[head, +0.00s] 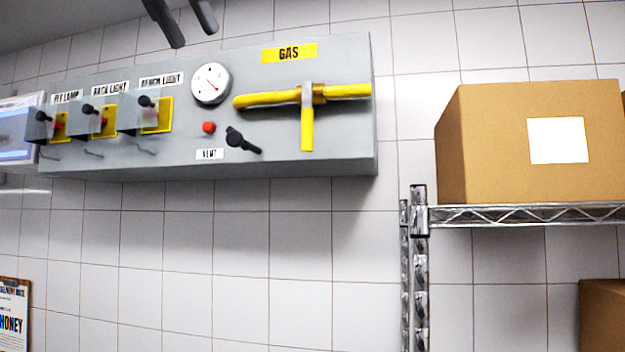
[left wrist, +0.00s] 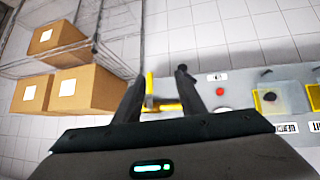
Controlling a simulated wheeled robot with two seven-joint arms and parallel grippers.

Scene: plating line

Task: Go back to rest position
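My left gripper (head: 195,37) shows at the top of the head view, its two dark fingers in front of the wall above the grey control panel (head: 340,150). In the left wrist view my left gripper (left wrist: 160,76) has its fingers spread, with nothing held between them. The panel carries a yellow gas pipe (head: 270,97) with a yellow lever (head: 307,130) hanging straight down, crosswise to the pipe. In the left wrist view the yellow pipe (left wrist: 168,106) is partly hidden behind the fingers. My right gripper is in neither view.
A wire shelf (head: 530,214) holding a cardboard box (head: 480,150) stands right of the panel. The panel has a gauge (head: 210,83), a red button (head: 208,127), a black vent knob (head: 238,140) and three covered light switches.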

